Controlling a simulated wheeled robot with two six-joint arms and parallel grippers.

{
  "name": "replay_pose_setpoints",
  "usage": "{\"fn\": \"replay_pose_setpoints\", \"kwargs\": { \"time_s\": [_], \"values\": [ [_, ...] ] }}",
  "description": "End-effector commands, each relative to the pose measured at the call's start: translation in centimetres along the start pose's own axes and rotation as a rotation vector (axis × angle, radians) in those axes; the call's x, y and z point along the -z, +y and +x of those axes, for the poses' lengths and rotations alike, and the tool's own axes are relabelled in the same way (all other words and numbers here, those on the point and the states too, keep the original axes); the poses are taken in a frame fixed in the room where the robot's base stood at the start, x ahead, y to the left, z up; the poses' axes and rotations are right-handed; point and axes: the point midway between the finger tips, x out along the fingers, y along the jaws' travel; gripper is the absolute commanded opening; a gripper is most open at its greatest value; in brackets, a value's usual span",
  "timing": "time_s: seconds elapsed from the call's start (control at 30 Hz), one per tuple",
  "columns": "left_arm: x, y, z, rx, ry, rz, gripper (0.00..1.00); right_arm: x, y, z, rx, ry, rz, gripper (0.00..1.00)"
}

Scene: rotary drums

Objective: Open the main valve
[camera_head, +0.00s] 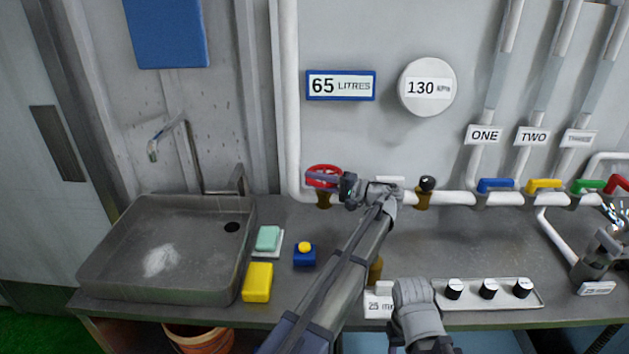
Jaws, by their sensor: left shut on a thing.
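A red round valve wheel (322,170) sits on a brass stem on the white pipe at the back of the bench. My left gripper (326,179) reaches to it from the right. Its fingers are shut on the wheel's front rim. The gripper and wrist cover part of the pipe and most of a white label behind.
A black-knobbed brass valve (425,187) stands right of my wrist. Blue (495,186), yellow (543,186), green and red handles follow along the pipe. A sink (100,270), sponges and a blue box with a yellow button (305,254) lie left. Gauges read 65 litres and 130.

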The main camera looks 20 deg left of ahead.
Motion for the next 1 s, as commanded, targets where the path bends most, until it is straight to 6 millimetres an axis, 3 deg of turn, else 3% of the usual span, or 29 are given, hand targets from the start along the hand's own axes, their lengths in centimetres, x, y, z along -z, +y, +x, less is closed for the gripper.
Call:
{"fn": "replay_pose_setpoints", "kwargs": {
  "time_s": [0.1, 0.13, 0.4, 0.67, 1.0],
  "values": [
    [-0.1, 0.1, 0.0, -0.002, -0.002, 0.000, 0.00, 0.0, 0.0, 0.0, 0.000, 0.000, 0.000, 0.50],
    [-0.1, 0.1, 0.0, -0.002, -0.002, 0.000, 0.25, 0.0, 0.0, 0.0, 0.000, 0.000, 0.000, 0.50],
    [0.0, 0.0, 0.0, -0.001, -0.001, 0.000, 0.53, 0.0, 0.0, 0.0, 0.000, 0.000, 0.000, 0.50],
    [0.0, 0.0, -0.2, 0.000, 0.001, 0.000, 0.53, 0.0, 0.0, 0.0, 0.000, 0.000, 0.000, 0.50],
    [0.1, 0.0, -5.3, 0.000, 0.002, 0.000, 0.53, 0.0, 0.0, 0.0, 0.000, 0.000, 0.000, 0.50]
  ]
}}
